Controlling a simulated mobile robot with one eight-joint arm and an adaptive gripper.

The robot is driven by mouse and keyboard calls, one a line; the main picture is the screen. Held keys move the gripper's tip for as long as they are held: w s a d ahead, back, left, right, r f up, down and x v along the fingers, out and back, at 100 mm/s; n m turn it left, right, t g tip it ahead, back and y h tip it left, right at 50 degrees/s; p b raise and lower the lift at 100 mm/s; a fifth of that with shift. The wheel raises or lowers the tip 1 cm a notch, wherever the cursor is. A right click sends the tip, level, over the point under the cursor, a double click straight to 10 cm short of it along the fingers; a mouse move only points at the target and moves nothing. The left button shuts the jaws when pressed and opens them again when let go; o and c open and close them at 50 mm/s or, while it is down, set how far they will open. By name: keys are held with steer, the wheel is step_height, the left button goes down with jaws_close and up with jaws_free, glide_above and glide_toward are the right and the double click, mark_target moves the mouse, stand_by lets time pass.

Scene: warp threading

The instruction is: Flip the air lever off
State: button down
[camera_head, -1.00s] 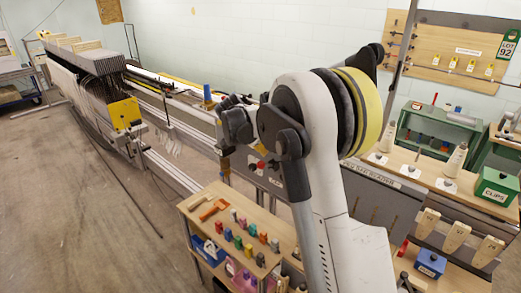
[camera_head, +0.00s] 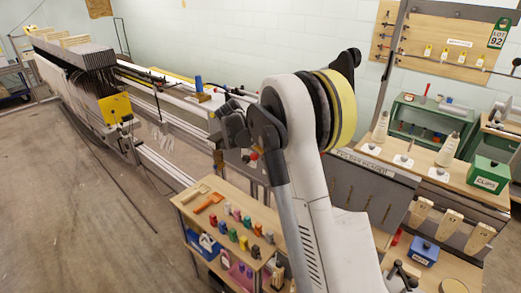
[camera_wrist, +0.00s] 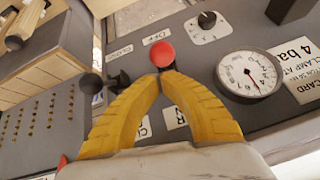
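The air lever shows its round red knob (camera_wrist: 162,55) in the wrist view, beside the OFF label (camera_wrist: 157,37) on a dark grey panel (camera_wrist: 192,60). Its stem is mostly hidden. A second white label (camera_wrist: 174,117), partly covered and ending in N, lies below it. My gripper (camera_wrist: 160,76) has two yellow fingers whose tips come together just below the red knob. They touch or nearly touch the lever's base, and I see nothing clearly gripped.
A pressure gauge (camera_wrist: 249,76) sits right of the lever, with a black dial (camera_wrist: 207,20) above. A black ball knob (camera_wrist: 90,84) stands left of the fingers. In the head view, a wooden cart (camera_head: 205,210) with coloured spools stands below my arm, and floor is open at left.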

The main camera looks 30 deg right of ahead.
steer(key=shift+s+a+f+h+b, duration=0.2)
steer(key=shift+a+f+h+b, duration=0.35)
steer(key=shift+b, duration=0.35)
steer(key=shift+s+a+f+t+h+b, duration=0.1)
steer(key=shift+a+f+t+h+b, duration=0.2)
steer(key=shift+f+t+h+b, duration=0.5)
step_height(320, 180, down, 7)
steer(key=a+t+h+b, duration=0.1)
steer(key=h+b, duration=0.4)
steer(key=b, duration=0.8)
steer(key=shift+s+a+t+h, duration=0.35)
steer(key=shift+a+t, duration=0.05)
steer(key=shift+a, duration=0.05)
steer(key=shift+f, duration=0.1)
steer(key=shift+a, duration=0.1)
